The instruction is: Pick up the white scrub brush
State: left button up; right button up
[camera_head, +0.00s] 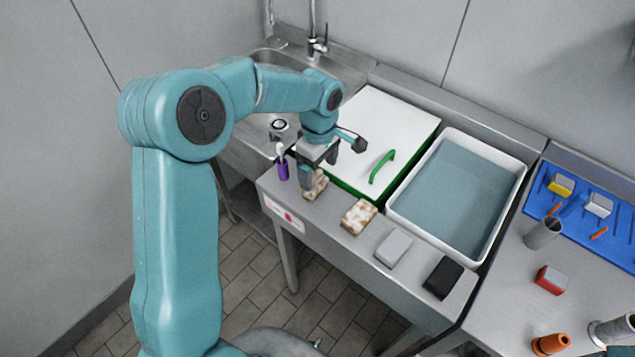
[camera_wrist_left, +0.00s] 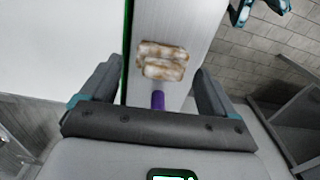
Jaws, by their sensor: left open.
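A small white-headed item (camera_head: 281,150), which looks like the white scrub brush, stands upright above a purple holder or handle (camera_head: 283,169) at the counter's left end. The purple part also shows in the left wrist view (camera_wrist_left: 158,100), partly hidden by my gripper body; the white head is not visible there. My left gripper (camera_head: 333,162) is open and empty. It is just right of the brush, above the counter edge and the first brown-and-white sponge (camera_head: 315,186). Its spread fingers also show in the wrist view (camera_wrist_left: 157,77).
A second patterned sponge (camera_head: 358,216), a grey block (camera_head: 393,248) and a black block (camera_head: 443,278) line the front edge. Behind are a white board (camera_head: 385,125) with a green handle (camera_head: 382,166), and a white-rimmed basin (camera_head: 512,200). The sink (camera_head: 340,68) is behind my arm.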

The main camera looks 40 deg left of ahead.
aim_at(316, 185)
pick_arm(q)
jog(key=shift+s+a+f, duration=0.15)
jog(key=shift+s+f, duration=0.3)
jog(key=f, duration=0.1)
jog(key=f+p, duration=0.1)
jog(key=f, duration=0.3)
jog(key=shift+w+p, duration=0.3)
jog(key=shift+w, duration=0.05)
jog(key=shift+s+r, duration=0.1)
jog(key=shift+s, duration=0.2)
jog(key=shift+w, duration=0.2)
jog(key=c, duration=0.7)
jog(key=shift+s, duration=0.1)
jog(key=shift+c, duration=0.2)
pick_arm(e)
jog(key=shift+s+a+r, duration=0.1)
jog(key=shift+s+r, duration=0.1)
jog(key=shift+r, duration=0.25)
jog(key=shift+s+r, duration=0.15)
jog(key=shift+r, duration=0.3)
